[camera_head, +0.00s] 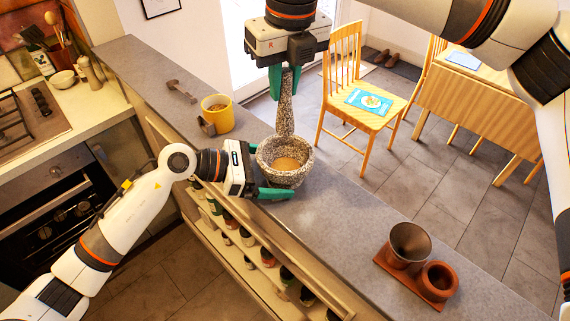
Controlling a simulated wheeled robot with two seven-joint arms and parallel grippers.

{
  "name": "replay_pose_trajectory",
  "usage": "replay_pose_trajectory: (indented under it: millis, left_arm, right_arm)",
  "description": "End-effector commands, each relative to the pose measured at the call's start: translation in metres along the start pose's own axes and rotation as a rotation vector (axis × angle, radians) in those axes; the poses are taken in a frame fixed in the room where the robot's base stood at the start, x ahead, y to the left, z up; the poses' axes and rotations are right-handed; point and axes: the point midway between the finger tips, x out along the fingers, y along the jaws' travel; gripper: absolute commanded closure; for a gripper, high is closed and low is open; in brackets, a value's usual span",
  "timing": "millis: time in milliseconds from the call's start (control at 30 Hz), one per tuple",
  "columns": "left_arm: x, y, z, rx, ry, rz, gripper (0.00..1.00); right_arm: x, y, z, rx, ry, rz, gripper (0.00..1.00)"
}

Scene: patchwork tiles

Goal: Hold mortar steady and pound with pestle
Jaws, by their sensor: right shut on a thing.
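The speckled grey stone mortar (285,174) stands upright on the grey counter, with tan contents (286,163) inside. My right gripper (284,82) is above it, shut on the upper end of the speckled stone pestle (285,112). The pestle hangs nearly upright, its thick lower end at the mortar's far rim in the picture; I cannot tell its exact height over the bowl. My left gripper (264,171) is at the mortar's left side. Its green fingers are spread apart, one on the near side and one on the far side of the mortar. Whether they touch it is unclear.
A yellow mug (218,113) stands left of the mortar, with small metal items (181,91) nearby. A reddish-brown tray (420,289) with two cups is at the right end of the counter. Bare counter lies between the mortar and the tray.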

Motion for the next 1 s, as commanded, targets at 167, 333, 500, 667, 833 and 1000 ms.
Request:
replay_pose_trajectory:
  millis: [167,333,500,667,833,1000]
  left_arm:
    - [-0.001,0.000,0.001,-0.001,-0.002,0.000,0.03]
    - [-0.018,-0.001,0.002,0.000,-0.005,-0.002,0.03]
    - [-0.054,0.000,0.002,0.001,-0.007,-0.002,0.03]
    - [-0.087,0.000,0.002,-0.001,-0.004,-0.002,0.03]
    - [-0.111,0.000,0.001,-0.002,-0.003,0.000,0.03]
    - [-0.120,0.000,0.000,0.000,0.000,0.000,0.03]
  right_arm:
    - [0.000,0.000,0.000,0.000,0.001,0.000,1.00]
    - [0.000,0.000,0.000,0.000,0.001,0.000,1.00]
    - [0.000,0.000,0.000,0.000,0.001,0.000,1.00]
    - [0.000,0.000,0.000,0.000,0.001,0.000,1.00]
    - [0.000,0.000,0.000,0.000,0.001,0.000,1.00]
    - [0.000,0.000,0.000,0.000,0.001,0.000,1.00]
